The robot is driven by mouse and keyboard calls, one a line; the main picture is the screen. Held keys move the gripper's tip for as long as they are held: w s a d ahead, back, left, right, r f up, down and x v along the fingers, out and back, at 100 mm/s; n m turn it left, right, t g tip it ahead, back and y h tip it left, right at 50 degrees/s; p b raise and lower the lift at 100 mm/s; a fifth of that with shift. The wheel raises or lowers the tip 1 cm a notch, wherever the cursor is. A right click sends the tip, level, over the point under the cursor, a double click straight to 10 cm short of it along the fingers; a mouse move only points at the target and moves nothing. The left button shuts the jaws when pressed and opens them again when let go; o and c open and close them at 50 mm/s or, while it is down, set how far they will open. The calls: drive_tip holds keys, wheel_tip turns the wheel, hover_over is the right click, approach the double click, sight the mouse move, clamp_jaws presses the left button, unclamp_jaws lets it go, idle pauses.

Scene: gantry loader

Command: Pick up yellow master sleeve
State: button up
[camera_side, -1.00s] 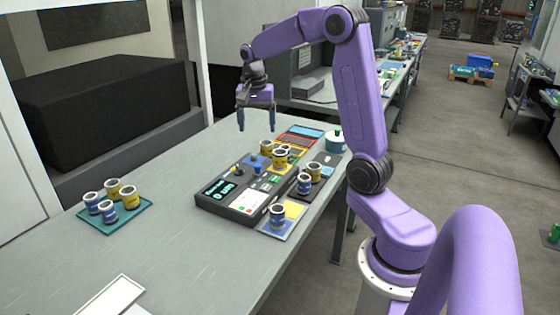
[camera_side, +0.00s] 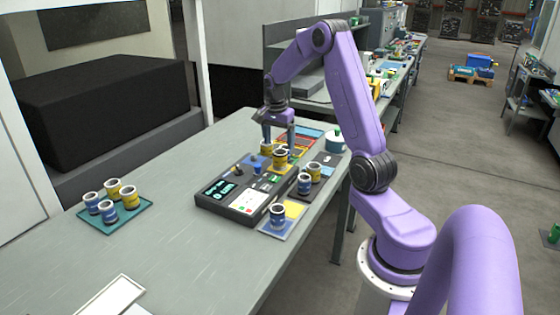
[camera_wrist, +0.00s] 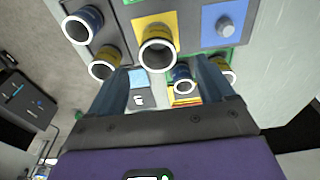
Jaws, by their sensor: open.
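Several yellow sleeves are in view, and no label shows which is the master. One yellow sleeve (camera_side: 281,157) stands upright at the far end of the dark gauge unit (camera_side: 228,207). In the wrist view a yellow sleeve (camera_wrist: 157,56) stands on a yellow pad (camera_wrist: 141,25), centred ahead of the fingers. My gripper (camera_side: 278,149) points down with its fingers apart and empty, just above the far sleeves. In the wrist view my gripper (camera_wrist: 163,78) also shows open. Another yellow sleeve (camera_side: 266,149) is partly hidden by a finger.
A blue sleeve (camera_side: 304,184) and a yellow sleeve (camera_side: 315,173) stand right of the unit, and a blue one (camera_side: 277,217) in front. A green tray (camera_side: 139,222) with several sleeves lies left. A lidded pot (camera_side: 334,143) stands behind.

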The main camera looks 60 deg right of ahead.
sight(280, 158)
drive_tip(key=shift+s+d+f, duration=0.1)
drive_tip(key=shift+d+f, duration=0.05)
drive_tip(key=shift+f, duration=1.8)
drive_tip(key=shift+d+f, duration=0.1)
drive_tip(key=shift+f, duration=1.8)
drive_tip(key=shift+c, duration=0.4)
drive_tip(key=c, duration=1.3)
drive_tip(key=shift+c, duration=0.2)
drive_tip(key=shift+r, duration=0.1)
